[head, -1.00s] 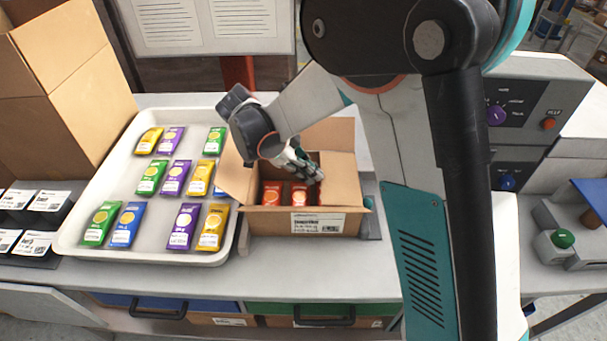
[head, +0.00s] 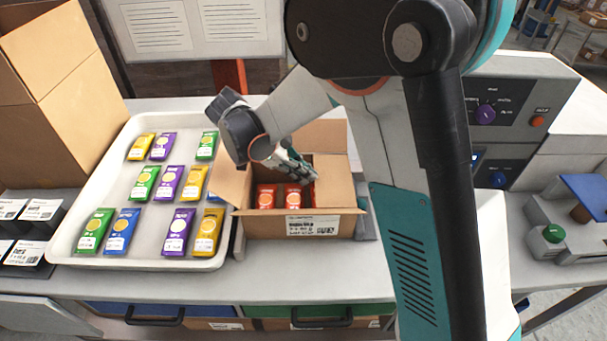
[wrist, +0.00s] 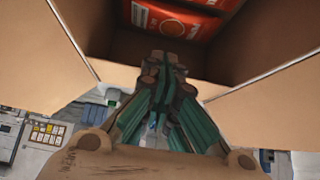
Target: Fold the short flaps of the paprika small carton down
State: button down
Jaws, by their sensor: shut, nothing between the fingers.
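The paprika small carton (head: 270,226) stands open on the bench, its label to the front. Red packets (head: 265,197) lie inside; they also show in the wrist view (wrist: 180,18). The left short flap (head: 230,183) slants up and outward. The right short flap (head: 335,183) shows at the right of the opening; its exact angle is unclear. The back long flap (head: 325,133) stands up. My gripper (head: 312,178) is shut and empty, over the opening near the right flap. In the wrist view my gripper (wrist: 165,62) points toward the opening, between cardboard panels; contact cannot be told.
A white tray (head: 62,232) of several coloured packets stands close left of the carton. A tall open box (head: 60,130) is behind it at the left. Weighing equipment (head: 535,105) stands at the right.

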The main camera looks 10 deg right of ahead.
jog(key=shift+r, duration=0.3)
